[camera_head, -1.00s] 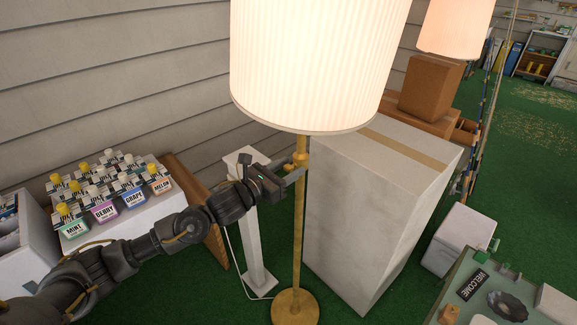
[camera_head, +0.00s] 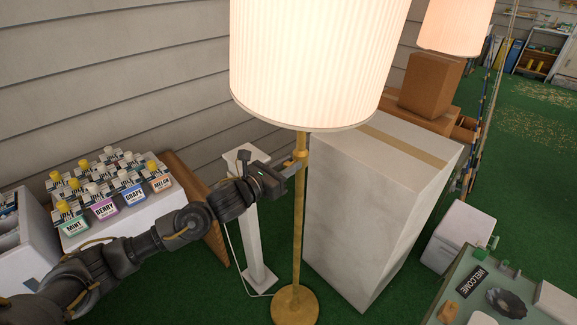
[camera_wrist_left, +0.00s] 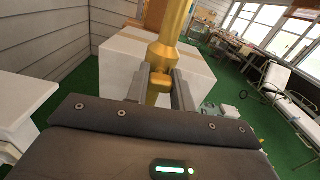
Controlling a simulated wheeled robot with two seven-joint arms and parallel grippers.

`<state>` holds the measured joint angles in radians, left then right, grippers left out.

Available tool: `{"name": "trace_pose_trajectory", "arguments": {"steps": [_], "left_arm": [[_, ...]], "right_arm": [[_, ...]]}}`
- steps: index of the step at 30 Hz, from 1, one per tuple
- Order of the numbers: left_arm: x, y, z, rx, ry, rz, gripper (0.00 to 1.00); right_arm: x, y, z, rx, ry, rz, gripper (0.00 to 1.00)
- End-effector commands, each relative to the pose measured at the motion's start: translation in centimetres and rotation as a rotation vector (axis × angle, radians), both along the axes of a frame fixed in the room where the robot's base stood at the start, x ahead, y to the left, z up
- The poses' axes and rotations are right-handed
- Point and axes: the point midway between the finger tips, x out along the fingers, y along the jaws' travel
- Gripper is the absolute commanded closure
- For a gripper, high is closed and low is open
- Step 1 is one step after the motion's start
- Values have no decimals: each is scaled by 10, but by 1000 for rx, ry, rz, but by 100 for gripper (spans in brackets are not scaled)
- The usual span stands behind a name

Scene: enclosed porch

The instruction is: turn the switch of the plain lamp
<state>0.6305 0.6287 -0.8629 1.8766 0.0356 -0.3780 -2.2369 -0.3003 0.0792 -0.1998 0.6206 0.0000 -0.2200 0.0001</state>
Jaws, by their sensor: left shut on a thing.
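A brass floor lamp (camera_head: 299,220) with a lit, pleated cream shade (camera_head: 315,70) stands upright in the middle of the head view. Its brass switch (camera_head: 300,157) sits on the pole just below the shade. My left gripper (camera_head: 294,165) reaches in from the left and is shut on the switch. In the left wrist view the two fingers (camera_wrist_left: 161,90) stand on either side of the brass switch (camera_wrist_left: 158,84), below the thicker brass part of the pole (camera_wrist_left: 172,30). The fingers partly hide the switch. My right gripper is out of view.
A large pale box (camera_head: 370,200) stands close behind the pole on the right. A narrow white stand (camera_head: 250,215) is behind my left arm. Bottles (camera_head: 110,190) fill a white table at left. A second lit lamp (camera_head: 455,28) is at the back right.

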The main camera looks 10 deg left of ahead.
Motion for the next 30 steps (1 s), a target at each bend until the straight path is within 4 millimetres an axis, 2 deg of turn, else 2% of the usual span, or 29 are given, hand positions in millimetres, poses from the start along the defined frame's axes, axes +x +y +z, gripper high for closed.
{"name": "trace_pose_trajectory", "arguments": {"steps": [14,30], "left_arm": [[0,0,-1,-322,215,1,99],[0,0,0,-751,500,1,99]], "right_arm": [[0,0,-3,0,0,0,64],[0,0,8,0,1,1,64]]}}
